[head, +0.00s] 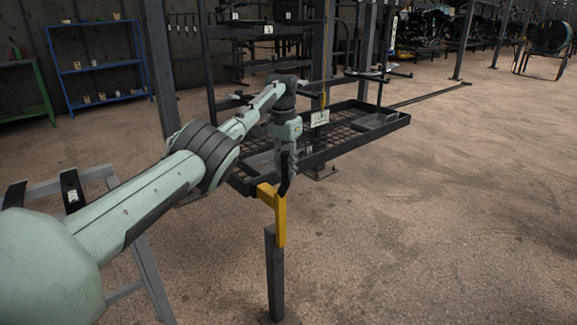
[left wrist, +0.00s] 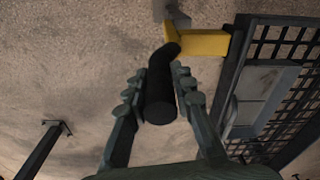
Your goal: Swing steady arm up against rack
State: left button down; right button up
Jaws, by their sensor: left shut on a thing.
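The steady arm is a yellow bar (head: 281,218) with a black handle (head: 284,187) at its upper end, by the near corner of the rack. My left gripper (head: 286,170) points down and is shut on the handle. In the left wrist view the black handle (left wrist: 160,92) lies between the fingers of my left gripper (left wrist: 158,78), and the yellow bar (left wrist: 203,42) runs right to the rack's edge. The rack (head: 345,149) has a dark mesh tray, also in the left wrist view (left wrist: 236,62). My right gripper is not in view.
A dark post (head: 275,275) stands on the floor below the yellow bar. A grey trestle frame (head: 148,270) is at the lower left. Blue shelves (head: 102,66) stand at the back left. Open concrete floor (head: 450,220) lies to the right.

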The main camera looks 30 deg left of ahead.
pick_arm(q)
jog(key=shift+w+d+r, duration=0.1)
jog(key=shift+w+d, duration=0.05)
jog(key=shift+w, duration=0.05)
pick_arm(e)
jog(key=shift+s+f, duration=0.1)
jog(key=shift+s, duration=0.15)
pick_arm(q)
jog(key=c, duration=1.3)
grip_release()
jog(key=shift+r, duration=0.1)
jog(key=r, duration=0.7)
jog(key=s+r, duration=0.1)
jog(key=r, duration=0.3)
jog(key=shift+r, duration=0.3)
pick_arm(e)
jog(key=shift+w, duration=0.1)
